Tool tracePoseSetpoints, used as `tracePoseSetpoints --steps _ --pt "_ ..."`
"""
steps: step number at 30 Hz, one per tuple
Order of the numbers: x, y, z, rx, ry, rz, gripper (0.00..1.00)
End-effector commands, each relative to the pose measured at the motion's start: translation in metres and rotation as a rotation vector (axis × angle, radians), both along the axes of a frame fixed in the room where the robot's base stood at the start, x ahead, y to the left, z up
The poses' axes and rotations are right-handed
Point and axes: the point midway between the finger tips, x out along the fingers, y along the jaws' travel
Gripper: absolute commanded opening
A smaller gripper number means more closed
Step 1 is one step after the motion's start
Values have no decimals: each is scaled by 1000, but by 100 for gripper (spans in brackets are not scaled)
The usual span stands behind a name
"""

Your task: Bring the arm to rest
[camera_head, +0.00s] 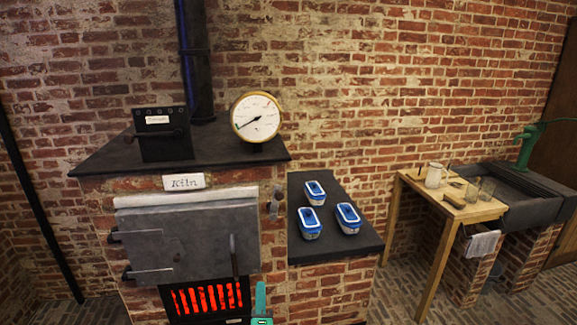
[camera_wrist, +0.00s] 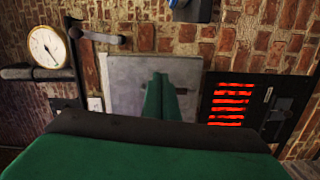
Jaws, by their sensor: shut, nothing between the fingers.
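My gripper (camera_wrist: 160,88) shows in the wrist view as two green fingers pressed together, shut and empty. The grey kiln door (camera_wrist: 125,85) is behind the fingertips in that view. In the head view my teal gripper (camera_head: 261,300) is at the bottom edge, in front of the kiln and right of its glowing grate (camera_head: 208,297). Most of my arm is outside the head view.
The brick kiln carries a round dial (camera_head: 256,117) and a black box (camera_head: 162,134) on top. Its door (camera_head: 190,245) is shut. A wooden table (camera_head: 450,205) with glasses and a jug stands at the right, beside a dark sink (camera_head: 530,195). Brick floor is open between.

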Motion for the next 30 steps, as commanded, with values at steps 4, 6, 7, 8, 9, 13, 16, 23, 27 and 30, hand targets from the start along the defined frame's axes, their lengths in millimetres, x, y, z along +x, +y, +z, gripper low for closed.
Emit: tracePoseSetpoints --steps 4,6,7,8,9,13,16,23,27,30 --pt "-41 -6 -46 154 46 -11 0" --pt "-61 -10 -64 228 64 -19 0" --pt "-69 -12 -71 260 70 -22 0" --pt "-78 -13 -78 292 78 -26 0" --pt "-90 -15 -86 333 87 -31 0" --pt "-129 -23 -112 467 116 -51 0" --pt "-161 -29 -128 568 137 -69 0" --pt "-235 -43 -155 790 180 -114 0" --pt "-281 -53 -163 920 200 -146 0" --pt "-312 -59 -165 1012 213 -169 0"
